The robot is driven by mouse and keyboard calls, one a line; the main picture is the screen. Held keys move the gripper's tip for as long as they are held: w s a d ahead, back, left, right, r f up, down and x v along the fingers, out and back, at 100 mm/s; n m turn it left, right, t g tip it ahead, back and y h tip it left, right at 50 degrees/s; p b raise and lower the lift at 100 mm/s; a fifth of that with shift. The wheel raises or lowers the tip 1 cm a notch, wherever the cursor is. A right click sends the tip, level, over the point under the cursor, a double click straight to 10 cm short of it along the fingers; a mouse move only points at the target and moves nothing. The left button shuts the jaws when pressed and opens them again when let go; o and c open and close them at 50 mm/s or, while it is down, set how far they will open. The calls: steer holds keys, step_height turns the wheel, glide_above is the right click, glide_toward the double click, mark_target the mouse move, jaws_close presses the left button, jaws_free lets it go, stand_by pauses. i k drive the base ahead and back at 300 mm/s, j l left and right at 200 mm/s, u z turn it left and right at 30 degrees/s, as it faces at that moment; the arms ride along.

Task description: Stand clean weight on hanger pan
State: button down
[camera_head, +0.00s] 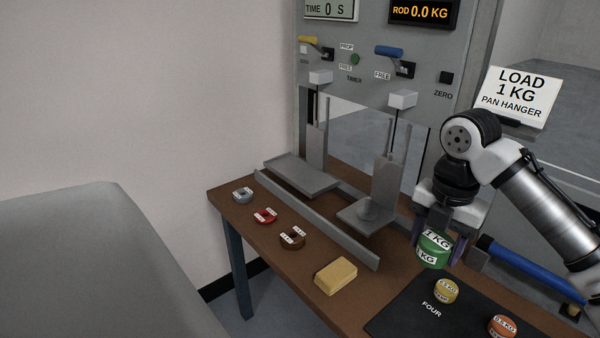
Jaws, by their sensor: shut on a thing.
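My gripper (437,238) is at the right, pointing down, shut on a green weight (434,252) labelled 1 KG. The green weight is held above the right part of the bench, near the black mat (390,318). The hanger pan (364,217) is a grey plate with an upright back and a small round boss, to the left of my gripper. No weight shows on it. A sign (518,97) reads LOAD 1 KG PAN HANGER. Whether the green weight is clean cannot be told.
On the mat stand a yellow weight (446,291) and an orange weight (502,326). A yellow block (336,276) lies on the brown bench (290,270). A grey rail (318,222) runs before the pans. Slotted grey, red and brown pieces (292,238) lie left. A blue bar (520,265) lies right.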

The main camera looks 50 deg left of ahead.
mark_target(306, 175)
steer(key=i+j, duration=0.1)
steer(key=j, duration=0.65)
steer(key=i+j, duration=0.1)
steer(key=j, duration=1.35)
steer(key=i+j, duration=0.15)
steer(key=j, duration=0.6)
steer(key=i+j, duration=0.1)
steer(key=j, duration=0.65)
steer(key=z, duration=0.05)
